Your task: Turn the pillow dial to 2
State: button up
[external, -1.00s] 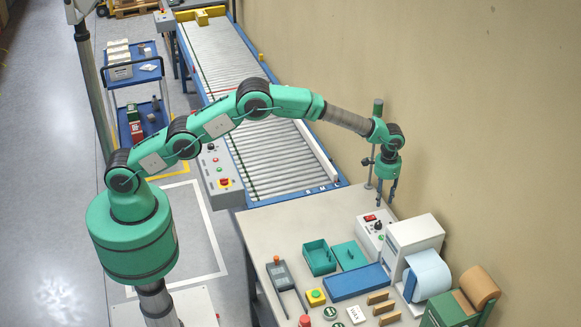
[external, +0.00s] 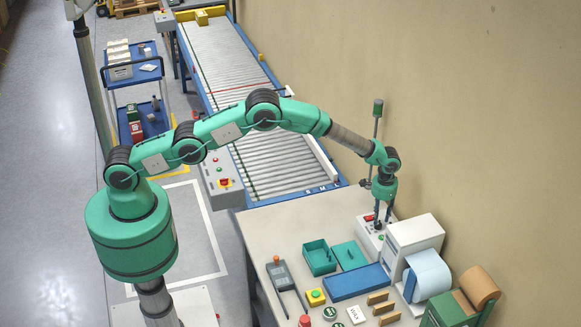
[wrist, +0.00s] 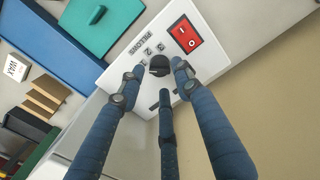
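The pillow dial (wrist: 159,65) is a round black knob on a white control box (wrist: 133,80) marked "PILLOWS", with printed numbers beside it. Its exact pointer direction is hard to tell. My gripper (wrist: 160,76) has three blue fingers spread open around the dial, one to each side and one below it in the wrist view. I cannot tell whether a fingertip touches the knob. In the external view my gripper (external: 379,227) points down over the control box (external: 367,236) at the table's back edge, and hides the dial.
A red rocker switch (wrist: 185,35) sits on the box close to the right finger. A white dispenser with a blue roll (external: 428,270) stands in front of the box. A green lid (external: 350,255) and blue tray (external: 357,282) lie nearby. The wall is close behind.

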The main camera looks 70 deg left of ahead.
aim_at(379, 222)
jog(key=shift+f, duration=1.75)
grip_shut()
jog(key=shift+f+m+b, duration=0.1)
jog(key=shift+m+b, duration=0.25)
jog(key=shift+m, duration=0.05)
jog(key=m+b, duration=0.3)
jog(key=shift+m+b, duration=1.45)
jog(key=shift+m, duration=1.05)
